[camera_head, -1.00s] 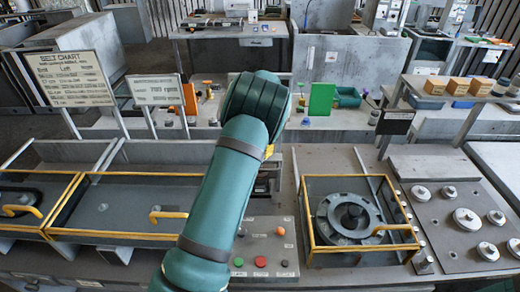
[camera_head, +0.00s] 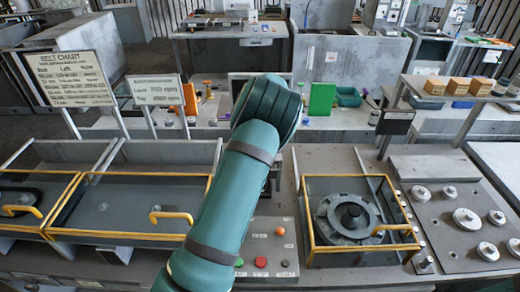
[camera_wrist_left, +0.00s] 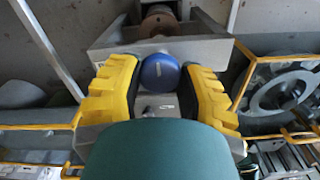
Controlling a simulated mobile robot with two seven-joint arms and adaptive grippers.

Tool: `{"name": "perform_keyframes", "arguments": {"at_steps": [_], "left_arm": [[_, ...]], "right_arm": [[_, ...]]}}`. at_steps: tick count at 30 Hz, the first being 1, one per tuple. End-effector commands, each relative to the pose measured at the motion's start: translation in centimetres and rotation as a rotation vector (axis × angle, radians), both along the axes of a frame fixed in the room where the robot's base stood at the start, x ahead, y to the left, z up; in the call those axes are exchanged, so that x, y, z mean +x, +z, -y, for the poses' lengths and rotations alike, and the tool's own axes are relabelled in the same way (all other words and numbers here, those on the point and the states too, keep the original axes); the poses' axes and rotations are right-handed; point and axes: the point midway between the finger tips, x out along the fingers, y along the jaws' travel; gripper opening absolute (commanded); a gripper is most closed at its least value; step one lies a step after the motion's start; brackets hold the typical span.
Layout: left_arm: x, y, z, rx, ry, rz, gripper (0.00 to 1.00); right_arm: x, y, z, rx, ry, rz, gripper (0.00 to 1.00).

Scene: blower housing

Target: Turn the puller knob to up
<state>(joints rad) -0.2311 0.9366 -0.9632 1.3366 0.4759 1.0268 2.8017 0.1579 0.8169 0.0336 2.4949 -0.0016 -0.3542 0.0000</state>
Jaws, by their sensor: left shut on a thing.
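A blue round knob (camera_wrist_left: 160,73) shows in the left wrist view, in front of a grey metal block (camera_wrist_left: 190,50) with a brownish cylinder behind it. The yellow fingers of my left gripper (camera_wrist_left: 159,80) stand on both sides of the knob and are shut on it. In the head view my teal left arm covers the knob and the gripper. No marking for the knob's up position can be read. My right gripper is in neither view.
A control panel (camera_head: 262,247) with coloured buttons lies right of my arm. A yellow-framed guard (camera_head: 312,240) surrounds a round housing (camera_head: 340,217) farther right. Yellow-railed trays (camera_head: 120,237) lie to the left. A sign (camera_head: 72,75) stands at the back left.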

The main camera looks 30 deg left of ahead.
Motion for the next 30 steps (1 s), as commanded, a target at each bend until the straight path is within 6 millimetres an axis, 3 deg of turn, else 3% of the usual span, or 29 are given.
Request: {"name": "perform_keyframes", "arguments": {"at_steps": [8, 9, 12, 23, 30], "left_arm": [[-0.1, -0.1, 0.0, -0.002, 0.004, -0.004, 0.03], [-0.1, -0.2, 0.0, -0.002, 0.004, -0.004, 0.44], [-0.1, -0.1, 0.0, -0.002, 0.003, -0.003, 0.72], [0.0, 0.3, 0.0, -0.001, 0.001, 0.0, 0.72], [0.1, 3.8, 0.0, -0.001, 0.0, 0.003, 0.72]], "right_arm": [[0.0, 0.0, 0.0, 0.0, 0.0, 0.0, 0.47], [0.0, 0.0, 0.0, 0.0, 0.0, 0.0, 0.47], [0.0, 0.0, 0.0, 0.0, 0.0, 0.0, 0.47], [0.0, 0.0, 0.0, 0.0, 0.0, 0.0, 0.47], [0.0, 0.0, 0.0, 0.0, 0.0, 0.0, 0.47]]}}
